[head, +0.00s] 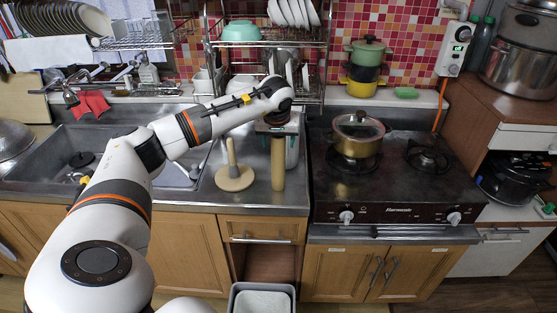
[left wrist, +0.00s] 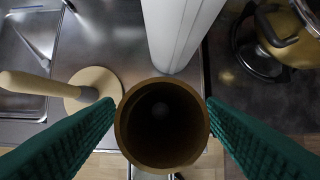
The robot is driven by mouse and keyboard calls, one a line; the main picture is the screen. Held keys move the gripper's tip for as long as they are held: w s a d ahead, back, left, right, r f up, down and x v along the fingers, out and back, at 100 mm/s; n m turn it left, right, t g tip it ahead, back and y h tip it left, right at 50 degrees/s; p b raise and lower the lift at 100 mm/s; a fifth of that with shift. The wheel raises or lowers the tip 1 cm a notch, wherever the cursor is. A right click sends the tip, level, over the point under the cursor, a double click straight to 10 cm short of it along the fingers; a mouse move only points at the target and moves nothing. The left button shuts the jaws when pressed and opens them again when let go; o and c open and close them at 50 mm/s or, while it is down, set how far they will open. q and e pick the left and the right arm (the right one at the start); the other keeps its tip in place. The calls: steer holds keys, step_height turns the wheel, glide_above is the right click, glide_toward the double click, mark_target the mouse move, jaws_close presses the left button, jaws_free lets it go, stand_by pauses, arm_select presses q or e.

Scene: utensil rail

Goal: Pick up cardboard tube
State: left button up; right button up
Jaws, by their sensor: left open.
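The brown cardboard tube (head: 278,165) stands upright on the steel counter near its front edge, left of the stove. In the left wrist view I look down into the open top of the tube (left wrist: 162,158). My left gripper (head: 278,128) is over the tube's top, pointing down. In the left wrist view its two green fingers (left wrist: 162,112) are open, one on each side of the tube. I cannot tell whether either finger touches it. My right gripper is not in view.
A wooden stand with a round base and peg (head: 235,178) is just left of the tube. A white upright object (left wrist: 180,30) stands close behind it. The stove (head: 390,185) with a lidded pot (head: 357,135) is to the right. The sink (head: 60,155) is at left.

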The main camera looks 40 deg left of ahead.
arm_select(q)
steer(key=shift+x, duration=1.1)
steer(key=shift+w+f, duration=0.15)
steer(key=shift+f, duration=0.25)
steer(key=shift+c, duration=0.5)
steer(key=c, duration=1.2)
steer(key=shift+o, duration=0.2)
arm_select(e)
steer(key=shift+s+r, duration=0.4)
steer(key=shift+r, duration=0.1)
arm_select(q)
steer(key=shift+r, duration=0.15)
